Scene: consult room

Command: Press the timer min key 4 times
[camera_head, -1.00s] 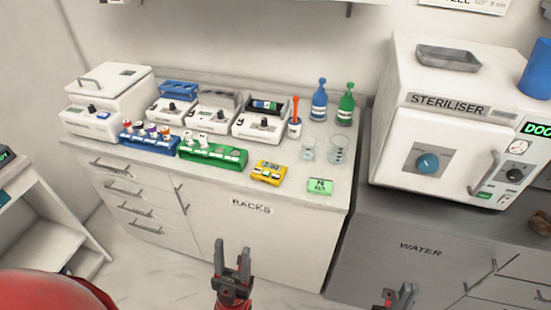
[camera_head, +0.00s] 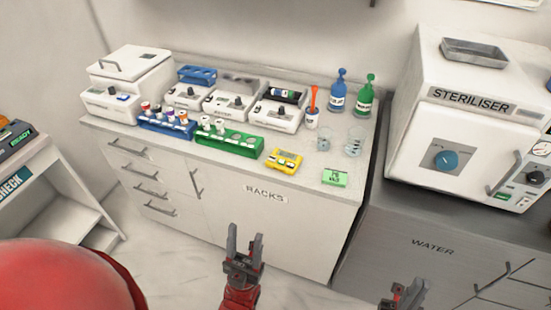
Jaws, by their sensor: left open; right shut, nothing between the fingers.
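The yellow timer (camera_head: 284,161) lies on the counter near its front edge, right of the green tube rack. Its keys are too small to read. My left gripper (camera_head: 244,246) is open and empty, low in front of the cabinet doors and well below the timer. My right gripper (camera_head: 409,292) is shut and empty at the bottom edge, in front of the steel cabinet. Neither gripper touches anything.
A green rack (camera_head: 230,141) and a blue rack (camera_head: 166,126) with tubes stand left of the timer. A small green block (camera_head: 335,178) lies to its right, with glass beakers (camera_head: 355,142) behind. The white steriliser (camera_head: 470,120) stands at right.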

